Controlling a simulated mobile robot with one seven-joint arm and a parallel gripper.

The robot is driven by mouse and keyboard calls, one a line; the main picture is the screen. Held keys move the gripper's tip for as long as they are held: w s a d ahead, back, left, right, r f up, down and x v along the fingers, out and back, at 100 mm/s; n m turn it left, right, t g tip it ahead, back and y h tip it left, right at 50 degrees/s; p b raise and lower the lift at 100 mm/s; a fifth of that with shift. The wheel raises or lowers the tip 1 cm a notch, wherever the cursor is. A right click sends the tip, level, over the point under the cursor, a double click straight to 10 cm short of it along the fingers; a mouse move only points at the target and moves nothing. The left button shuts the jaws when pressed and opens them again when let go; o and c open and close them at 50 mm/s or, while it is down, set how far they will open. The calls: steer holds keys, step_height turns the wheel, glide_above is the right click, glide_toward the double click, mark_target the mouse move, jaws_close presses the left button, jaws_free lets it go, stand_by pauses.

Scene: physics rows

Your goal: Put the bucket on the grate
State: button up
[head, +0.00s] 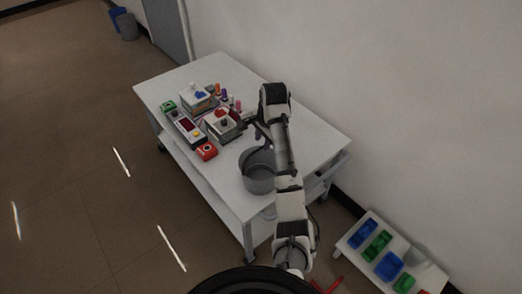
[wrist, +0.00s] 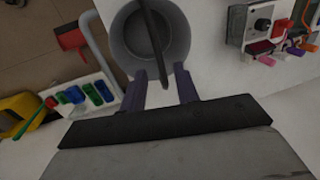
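A grey bucket (head: 257,180) stands upright on the white table, near its front right part. In the wrist view the bucket (wrist: 126,40) shows from above, empty, with a dark arched handle (wrist: 152,28) across its mouth. My gripper (head: 261,134) is at the bucket's far rim, above the table. In the wrist view its two purple-grey fingers (wrist: 163,88) are apart, with the lower end of the handle between them. I cannot tell whether they touch it. I cannot make out a grate in either view.
Boxes with knobs and buttons (head: 188,127) and small coloured items crowd the table (head: 223,188) left of the bucket. A low white stand (head: 357,241) with blue and green bins is on the floor at right. The table's near left corner is clear.

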steer(key=r, duration=0.1)
steer(key=r+p, duration=0.1)
steer(key=r, duration=0.1)
steer(key=r+p, duration=0.1)
steer(key=r, duration=0.1)
steer(key=shift+s+d, duration=0.3)
steer(key=shift+s, duration=0.1)
